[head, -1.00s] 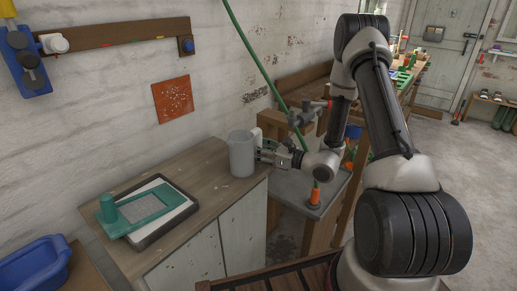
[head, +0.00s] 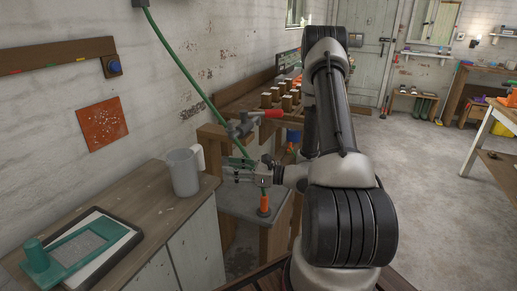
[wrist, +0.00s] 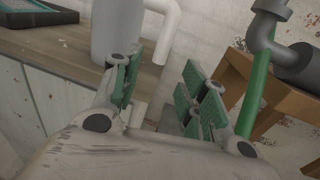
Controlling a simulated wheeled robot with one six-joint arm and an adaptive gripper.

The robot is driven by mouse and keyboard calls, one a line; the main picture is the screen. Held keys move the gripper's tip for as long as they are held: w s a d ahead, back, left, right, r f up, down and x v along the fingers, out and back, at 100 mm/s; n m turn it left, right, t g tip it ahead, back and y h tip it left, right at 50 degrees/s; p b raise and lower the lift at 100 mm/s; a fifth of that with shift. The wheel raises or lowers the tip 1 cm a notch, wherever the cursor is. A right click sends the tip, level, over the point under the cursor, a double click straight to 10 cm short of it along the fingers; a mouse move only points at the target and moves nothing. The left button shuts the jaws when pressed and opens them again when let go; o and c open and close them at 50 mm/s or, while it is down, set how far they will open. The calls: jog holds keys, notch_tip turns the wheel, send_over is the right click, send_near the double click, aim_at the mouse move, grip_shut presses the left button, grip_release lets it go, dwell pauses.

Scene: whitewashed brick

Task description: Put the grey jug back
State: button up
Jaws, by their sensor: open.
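The grey jug (head: 183,173) stands upright on the wooden top of the cabinet, near its right end, with its pale handle on the right side. My gripper (head: 228,170) is open and empty, to the right of the jug and apart from it. In the wrist view the jug (wrist: 117,30) is at the upper left, partly behind the left finger, with its white handle (wrist: 165,28) hanging down beside it. The green-padded fingers of my gripper (wrist: 160,88) are spread, with nothing between them.
A green frame on a dark tray (head: 85,250) lies on the cabinet top (head: 150,210) to the left. A green hose (head: 180,65) and a red-handled clamp (head: 255,118) are close behind my gripper. A grey surface with an orange-ended tool (head: 264,204) is below it.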

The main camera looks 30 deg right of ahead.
jog(key=s+a+r+n+g+h, duration=0.1)
jog(key=s+a+r+n+g, duration=0.3)
jog(key=s+r+n+g, duration=0.3)
jog(key=s+a+r+n+g, duration=0.3)
jog(key=s+r+n+g, duration=0.25)
jog(key=s+n, duration=0.35)
jog(key=s+d+r+n+t+h, duration=0.2)
jog(key=s+d+r+n+h, duration=0.2)
jog(key=d+r+n+h, duration=0.1)
jog(key=s+d+r+n+t+h, duration=0.2)
jog(key=s+d+r+n+h, duration=0.2)
jog(key=d+h, duration=0.3)
jog(key=shift+d+r+n, duration=0.35)
jog(key=shift+d+n, duration=0.45)
jog(key=shift+d, duration=0.1)
